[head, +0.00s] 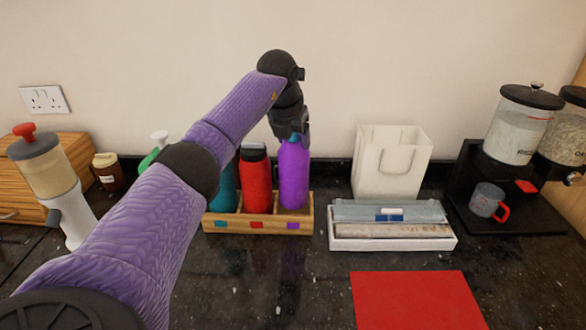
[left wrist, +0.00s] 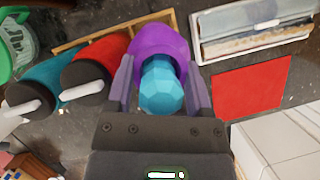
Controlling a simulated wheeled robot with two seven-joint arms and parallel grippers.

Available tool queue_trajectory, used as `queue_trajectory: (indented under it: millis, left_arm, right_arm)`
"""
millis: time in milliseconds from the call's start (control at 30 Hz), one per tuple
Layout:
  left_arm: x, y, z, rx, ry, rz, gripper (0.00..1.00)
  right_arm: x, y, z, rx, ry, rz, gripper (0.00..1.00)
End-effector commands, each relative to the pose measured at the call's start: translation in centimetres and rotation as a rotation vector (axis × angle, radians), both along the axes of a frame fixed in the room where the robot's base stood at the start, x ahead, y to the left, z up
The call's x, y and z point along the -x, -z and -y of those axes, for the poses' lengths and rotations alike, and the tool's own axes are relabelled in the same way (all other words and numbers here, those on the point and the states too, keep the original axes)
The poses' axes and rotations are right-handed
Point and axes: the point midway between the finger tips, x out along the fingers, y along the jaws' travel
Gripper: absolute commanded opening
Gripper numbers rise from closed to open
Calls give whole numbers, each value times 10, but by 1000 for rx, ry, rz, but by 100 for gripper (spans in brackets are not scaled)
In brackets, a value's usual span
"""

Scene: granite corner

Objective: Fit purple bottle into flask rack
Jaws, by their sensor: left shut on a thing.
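The purple bottle (head: 294,176) stands upright at the right compartment of the wooden flask rack (head: 272,226), above the purple square on its front. Its lower end meets the rack's front wall; I cannot tell whether it rests on the base. My left gripper (head: 292,136) comes from above and is shut on the bottle's top. In the left wrist view the bottle's blue cap (left wrist: 160,88) is between the fingers, with the purple body (left wrist: 158,38) beyond. A red bottle (head: 255,180) and a teal bottle (left wrist: 48,80) fill the other compartments. My right gripper is not in view.
Right of the rack are a white tray (head: 392,244) with flat boxes, a white bag (head: 390,165) and a red mat (head: 415,300). A black stand (head: 510,205) with a mug (head: 486,200) is far right. A blender-like jar (head: 45,170) stands left.

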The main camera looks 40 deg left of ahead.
Motion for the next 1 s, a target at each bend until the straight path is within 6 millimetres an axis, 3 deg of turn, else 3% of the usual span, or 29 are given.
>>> queue_trajectory:
  millis: [167, 333, 700, 733, 867, 1000]
  left_arm:
    - [0, 20, 0, 1, 0, 0, 0]
    - [0, 53, 0, 1, 0, -1, 0]
    - [0, 59, 0, 1, 0, 1, 0]
    - [0, 59, 0, 1, 0, 0, 70]
    - [0, 59, 0, 1, 0, 0, 98]
    - [0, 58, 0, 1, 0, 0, 100]
  right_arm:
    - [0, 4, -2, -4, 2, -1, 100]
    - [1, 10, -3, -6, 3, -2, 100]
    - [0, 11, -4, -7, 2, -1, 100]
    - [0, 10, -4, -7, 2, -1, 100]
    - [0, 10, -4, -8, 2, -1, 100]
    - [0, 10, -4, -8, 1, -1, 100]
